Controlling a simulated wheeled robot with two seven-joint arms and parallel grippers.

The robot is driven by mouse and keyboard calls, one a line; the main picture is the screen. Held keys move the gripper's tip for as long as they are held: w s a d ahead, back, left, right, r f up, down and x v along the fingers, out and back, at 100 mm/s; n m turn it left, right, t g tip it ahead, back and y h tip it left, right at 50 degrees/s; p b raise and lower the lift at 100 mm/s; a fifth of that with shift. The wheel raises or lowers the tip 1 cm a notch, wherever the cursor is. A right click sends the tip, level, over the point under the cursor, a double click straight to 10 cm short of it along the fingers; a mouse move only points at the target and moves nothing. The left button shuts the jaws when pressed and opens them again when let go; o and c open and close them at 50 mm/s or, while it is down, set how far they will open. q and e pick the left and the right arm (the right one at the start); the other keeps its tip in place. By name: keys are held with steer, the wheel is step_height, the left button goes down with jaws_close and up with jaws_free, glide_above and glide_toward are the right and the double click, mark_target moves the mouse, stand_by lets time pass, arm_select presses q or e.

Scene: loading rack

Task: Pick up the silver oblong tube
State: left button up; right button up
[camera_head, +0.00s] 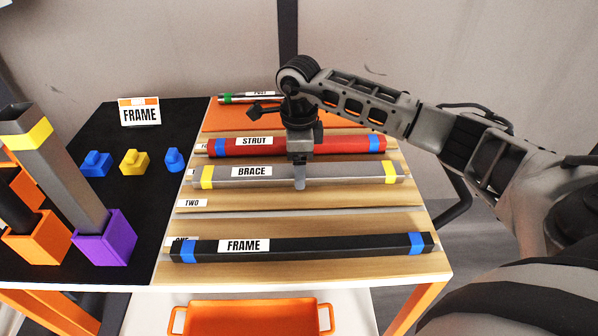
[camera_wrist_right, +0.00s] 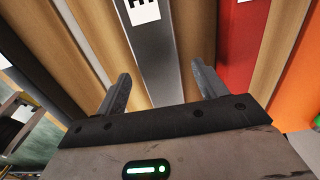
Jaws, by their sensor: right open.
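The silver-grey oblong tube (camera_head: 330,173), with yellow bands near its ends and a BRACE label, lies across the rack between the red tube and the black tube. My right gripper (camera_head: 299,184) points down over its middle and hides a small part of it. In the right wrist view the grey tube (camera_wrist_right: 155,55) runs between the two fingers of the open right gripper (camera_wrist_right: 161,82), with a gap on each side. I cannot tell exactly how far the fingertips reach down beside it. My left gripper is not in view.
A red STRUT tube (camera_head: 345,145) lies just behind, and a black FRAME tube (camera_head: 330,246) in front. A thin silver tube with a green band (camera_head: 238,98) lies at the back. Purple (camera_head: 105,240) and orange (camera_head: 38,240) sockets hold upright tubes at left.

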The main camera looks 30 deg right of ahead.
steer(key=shift+f, duration=0.65)
steer(key=c, duration=1.2)
steer(key=shift+c, duration=0.2)
steer(key=shift+r, duration=0.2)
steer(key=shift+r, duration=0.3)
step_height(320, 180, up, 2)
steer(key=shift+w+r+b, duration=0.1)
steer(key=shift+r+b, duration=0.05)
steer(key=shift+b, duration=0.2)
steer(key=s+a+r+b, duration=0.1)
steer(key=a+r, duration=0.9)
steer(key=a, duration=0.4)
steer(key=shift+s, duration=0.15)
